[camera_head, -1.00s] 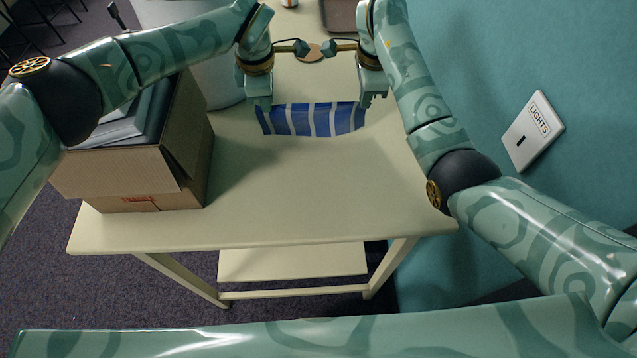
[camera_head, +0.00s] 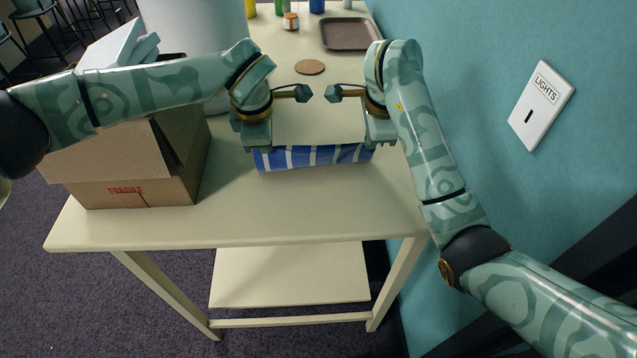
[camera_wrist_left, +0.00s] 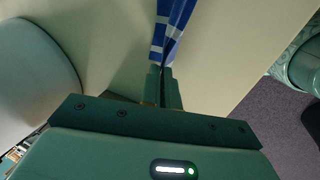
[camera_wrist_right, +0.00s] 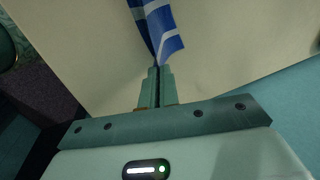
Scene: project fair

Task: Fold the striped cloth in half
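The striped cloth (camera_head: 312,157), blue with white bands, stretches as a narrow strip between my two grippers over the table (camera_head: 300,210). My left gripper (camera_head: 257,149) is shut on its left end, and my right gripper (camera_head: 377,145) is shut on its right end. In the left wrist view the cloth (camera_wrist_left: 172,30) runs up from the closed fingertips. In the right wrist view the cloth (camera_wrist_right: 160,28) shows a lighter and a darker face at the closed fingertips. I cannot tell whether its lower edge touches the table.
A cardboard box (camera_head: 135,193) marked FRAGILE, with things inside, stands at the table's left. A large grey-white cylinder (camera_head: 195,30) is behind it. A round coaster (camera_head: 310,67), a brown tray (camera_head: 350,34) and a small jar (camera_head: 290,21) lie farther back. The tabletop before the cloth is clear.

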